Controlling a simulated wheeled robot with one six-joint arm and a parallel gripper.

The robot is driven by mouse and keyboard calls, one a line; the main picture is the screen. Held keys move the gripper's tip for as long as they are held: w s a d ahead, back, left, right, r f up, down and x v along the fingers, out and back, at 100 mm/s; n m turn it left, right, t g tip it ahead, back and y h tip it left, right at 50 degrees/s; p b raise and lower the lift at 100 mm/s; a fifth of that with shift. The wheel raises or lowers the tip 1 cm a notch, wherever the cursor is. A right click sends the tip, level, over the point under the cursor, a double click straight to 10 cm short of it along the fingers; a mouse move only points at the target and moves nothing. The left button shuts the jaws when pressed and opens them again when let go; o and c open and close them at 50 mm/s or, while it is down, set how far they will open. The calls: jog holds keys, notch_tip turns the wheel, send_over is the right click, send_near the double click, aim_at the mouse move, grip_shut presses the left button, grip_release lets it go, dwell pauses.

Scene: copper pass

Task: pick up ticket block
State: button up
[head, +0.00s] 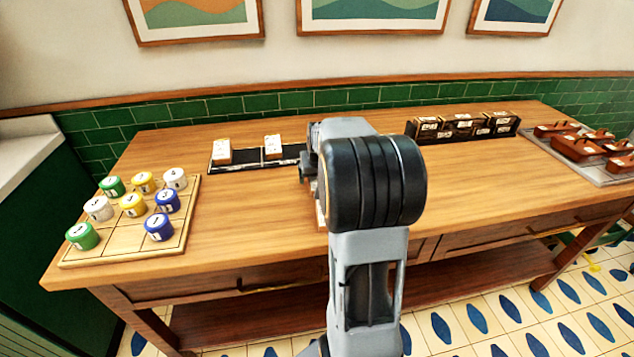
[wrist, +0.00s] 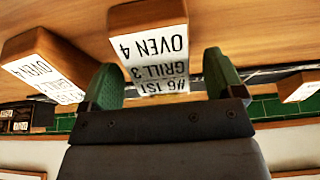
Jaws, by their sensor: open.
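A ticket block (wrist: 148,14), wooden with a white printed face reading "OVEN 4", "GRILL 3" and "#6 1ST" upside down, is in the middle of the wrist view. My gripper (wrist: 162,68) is open, with its green fingers on either side of the block's lower part; I cannot tell whether they touch it. A second block (wrist: 40,62) is at the left and a third (wrist: 300,87) at the right edge. In the head view, two white-faced blocks (head: 222,151) (head: 272,147) stand in a black tray (head: 240,165). My arm hides the gripper there.
A wooden board (head: 80,255) with several coloured, numbered pucks lies on the left of the table (head: 270,215). A black rack (head: 462,134) of dark boxes and a tray (head: 590,168) of reddish-brown items stand right. The table's left middle is clear; a green-tiled wall is behind.

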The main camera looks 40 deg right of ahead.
jog(key=shift+w+f, duration=0.1)
jog(key=shift+f, duration=0.1)
jog(key=shift+c, duration=0.2)
jog(key=c, duration=1)
